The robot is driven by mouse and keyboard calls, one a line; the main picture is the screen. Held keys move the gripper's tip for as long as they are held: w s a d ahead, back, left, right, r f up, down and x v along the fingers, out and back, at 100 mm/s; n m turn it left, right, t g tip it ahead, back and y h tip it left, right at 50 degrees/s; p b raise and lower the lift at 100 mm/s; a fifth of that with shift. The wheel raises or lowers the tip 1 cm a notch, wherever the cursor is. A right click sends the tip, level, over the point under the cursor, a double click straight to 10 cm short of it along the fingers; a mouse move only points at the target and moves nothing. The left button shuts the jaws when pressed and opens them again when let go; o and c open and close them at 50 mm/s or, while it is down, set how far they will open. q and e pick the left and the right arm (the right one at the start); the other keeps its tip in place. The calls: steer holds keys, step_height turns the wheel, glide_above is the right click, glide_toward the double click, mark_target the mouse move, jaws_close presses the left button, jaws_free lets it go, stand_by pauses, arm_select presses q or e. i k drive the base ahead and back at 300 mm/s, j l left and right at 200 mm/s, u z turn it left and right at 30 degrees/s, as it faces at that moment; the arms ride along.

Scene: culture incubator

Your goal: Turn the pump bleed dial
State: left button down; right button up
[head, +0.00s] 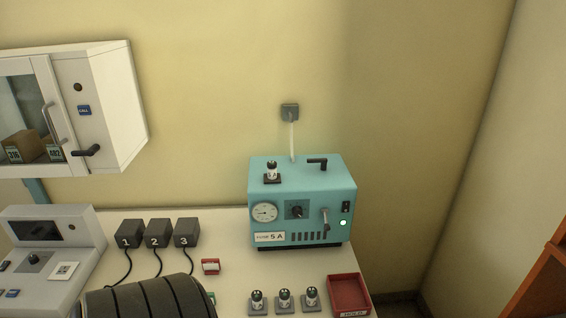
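The teal pump box (302,185) stands on the bench against the back wall, labelled "5 A" at its lower left. Its front carries a black dial (297,211) on a dark square plate, between a round white gauge (264,212) and a grey lever (325,218). The dial looks free, with nothing touching it; its exact setting is too small to read. A dark switch (346,207) and a lit green lamp (343,223) are at the front's right. Neither of my grippers shows in the head view.
A dark ridged rounded form, likely part of my arm, covers the bench's lower left. Several small bulb-like parts (284,300) and a red tray (349,295) lie before the pump. Numbered black boxes (157,233) and a grey console (55,245) stand left, below a white cabinet (120,105).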

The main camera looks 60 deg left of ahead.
mark_target(296, 211)
steer(key=i+u, duration=0.15)
steer(key=u, duration=1.85)
